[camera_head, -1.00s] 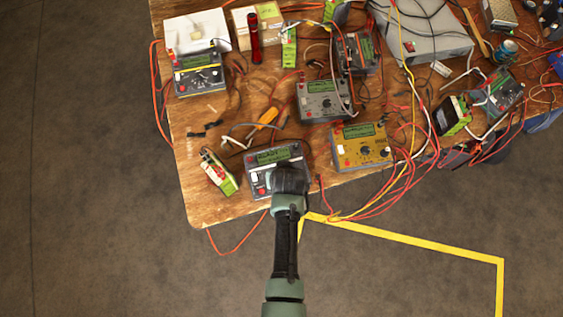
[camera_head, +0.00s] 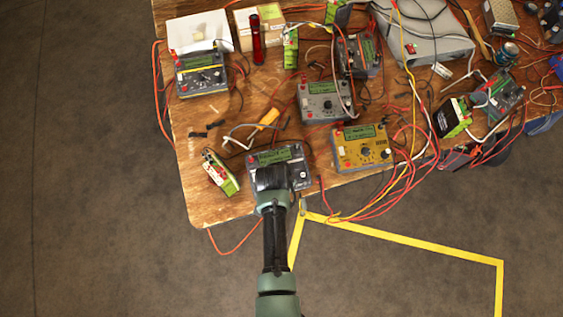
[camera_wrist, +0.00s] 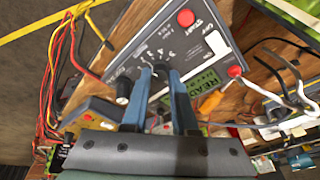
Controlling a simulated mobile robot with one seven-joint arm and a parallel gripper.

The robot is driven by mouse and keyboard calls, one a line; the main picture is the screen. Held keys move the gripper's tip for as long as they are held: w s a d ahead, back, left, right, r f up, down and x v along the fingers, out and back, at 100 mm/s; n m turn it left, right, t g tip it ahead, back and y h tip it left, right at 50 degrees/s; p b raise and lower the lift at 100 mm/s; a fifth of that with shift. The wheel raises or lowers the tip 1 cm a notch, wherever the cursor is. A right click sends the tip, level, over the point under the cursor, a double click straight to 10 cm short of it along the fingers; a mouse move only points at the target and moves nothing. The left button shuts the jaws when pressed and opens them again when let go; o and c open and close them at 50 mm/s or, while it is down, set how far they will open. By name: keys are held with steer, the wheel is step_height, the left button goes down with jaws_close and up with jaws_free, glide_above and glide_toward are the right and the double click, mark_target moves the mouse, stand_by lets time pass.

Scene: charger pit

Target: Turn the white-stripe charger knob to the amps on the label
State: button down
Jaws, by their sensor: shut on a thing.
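The grey charger (camera_head: 297,152) at the table's front edge lies under my gripper (camera_head: 280,176). In the wrist view, its tilted dark panel (camera_wrist: 212,74) shows a START button, red buttons, dial figures and a green display (camera_wrist: 207,76) with text I cannot fully read. My gripper (camera_wrist: 158,75) has its two blue fingers down on the dial and is shut on the knob there. The fingers hide most of the knob and its pointer.
A yellow charger (camera_head: 350,155) stands close on the right and a grey one (camera_head: 318,103) behind. A yellow-striped charger (camera_head: 202,80) is at back left. An orange-handled tool (camera_head: 269,117) and many loose cables crowd the table.

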stand_by(0.4)
steer(key=c, duration=0.7)
jaws_free()
steer(key=shift+r, duration=0.15)
steer(key=v, duration=1.2)
steer(key=shift+s+a+r, duration=0.1)
steer(key=shift+r, duration=0.25)
